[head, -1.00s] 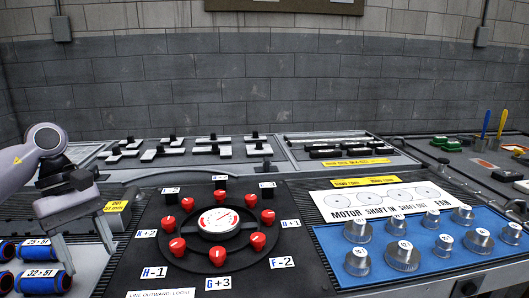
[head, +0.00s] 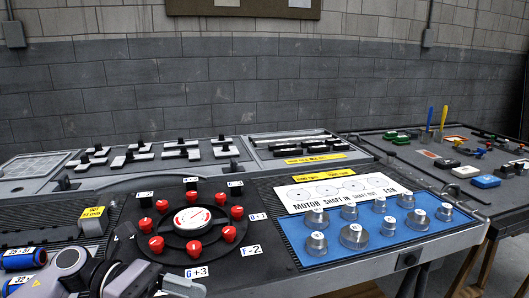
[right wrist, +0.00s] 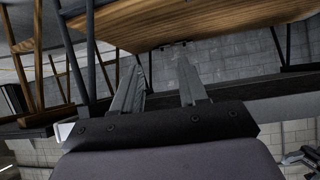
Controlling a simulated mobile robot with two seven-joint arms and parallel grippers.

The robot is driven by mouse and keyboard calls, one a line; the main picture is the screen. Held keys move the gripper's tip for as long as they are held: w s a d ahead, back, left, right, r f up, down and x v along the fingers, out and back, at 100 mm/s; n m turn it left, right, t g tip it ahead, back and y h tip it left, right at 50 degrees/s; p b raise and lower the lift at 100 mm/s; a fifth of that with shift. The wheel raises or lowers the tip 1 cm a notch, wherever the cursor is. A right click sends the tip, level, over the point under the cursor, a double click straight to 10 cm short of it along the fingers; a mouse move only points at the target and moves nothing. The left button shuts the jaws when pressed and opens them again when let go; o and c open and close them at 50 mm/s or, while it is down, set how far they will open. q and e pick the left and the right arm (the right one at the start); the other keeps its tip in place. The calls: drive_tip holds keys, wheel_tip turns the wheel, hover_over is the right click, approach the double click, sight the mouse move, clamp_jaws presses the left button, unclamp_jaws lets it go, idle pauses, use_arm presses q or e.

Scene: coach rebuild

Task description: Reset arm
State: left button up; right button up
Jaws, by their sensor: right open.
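My left arm (head: 72,262) comes in low at the left of the head view, over the front left edge of the panel. Its gripper (head: 160,284) is at the bottom edge, partly cut off, and its finger gap cannot be made out. I see nothing held in it. My right gripper (right wrist: 160,88) shows in the right wrist view with its two fingers apart and nothing between them. The right arm does not show in the head view.
A dial panel with red knobs (head: 166,225) is beside my left gripper. A blue tray (head: 299,232) of metal knobs lies to its right. Blue cylinders (head: 24,259) are at the far left. Wooden furniture (right wrist: 200,27) fills the top of the right wrist view.

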use_arm(q)
wheel_tip(320, 180, down, 9)
drive_tip(key=a+m+t+y+p, duration=0.3)
drive_tip(key=m+t+y, duration=0.5)
drive_tip(key=m+t, duration=1.8)
drive_tip(key=s+a+f+n+g+y+p, duration=0.3)
drive_tip(key=s+f+g+y, duration=0.2)
drive_tip(key=s+f+g, duration=0.7)
drive_tip(key=shift+s+f+n+g+y, duration=0.2)
drive_tip(key=shift+f+n+g+y, duration=0.2)
drive_tip(key=shift+f+g, duration=0.45)
drive_tip(key=shift+r, duration=0.2)
